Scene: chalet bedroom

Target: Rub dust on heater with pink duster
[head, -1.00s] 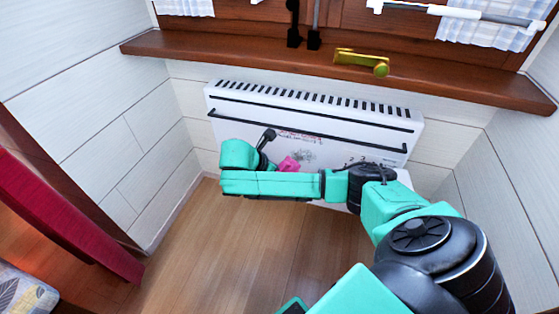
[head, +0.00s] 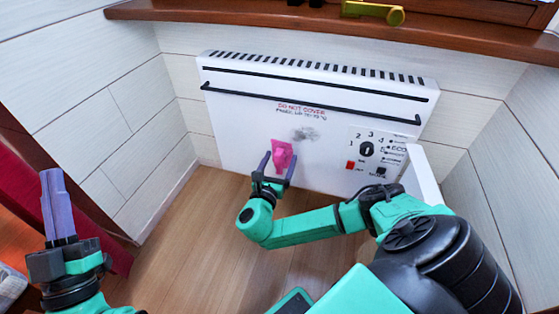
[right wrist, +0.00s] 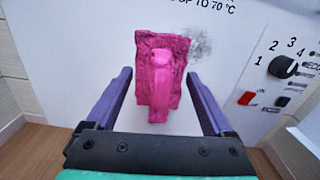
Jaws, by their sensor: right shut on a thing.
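The white heater (head: 235,113) hangs on the wall under the window sill. A grey dust smudge (head: 305,134) marks its front, below the red print; it also shows in the right wrist view (right wrist: 197,45). My right gripper (head: 278,168) is in front of the heater's lower part, shut on the pink duster (head: 282,152). In the right wrist view the duster (right wrist: 158,85) stands between the purple fingers, its head just left of and below the smudge. I cannot tell whether it touches the heater. My left gripper (head: 54,190) points up at the lower left, empty, its fingers together.
Black rails (head: 310,102) run across the heater's upper front. A control panel (head: 375,152) with a knob and a red switch is at its right. The wooden sill (head: 300,28) juts out above. The wooden floor (head: 190,235) left of my right arm is clear.

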